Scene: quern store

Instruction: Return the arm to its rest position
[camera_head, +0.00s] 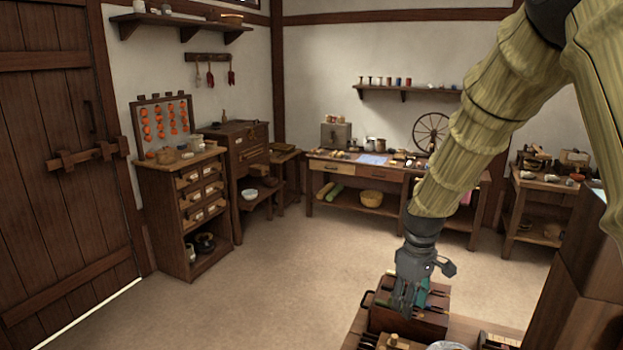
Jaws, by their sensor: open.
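My arm (480,130) reaches in from the upper right and angles down to the lower middle. My gripper (403,302) points down over a wooden box (436,318) with dividers and small items in it. A teal-green thing (421,290) shows right beside the fingers, partly hidden by them. The fingers are small and dark here. I cannot tell whether they touch the box or the teal-green thing.
The box stands on a wooden table (485,330) with small items along its front. A drawer cabinet (197,212) and a long workbench (345,165) line the walls. A side table (537,203) stands at right. Open floor (290,270) lies left of the table.

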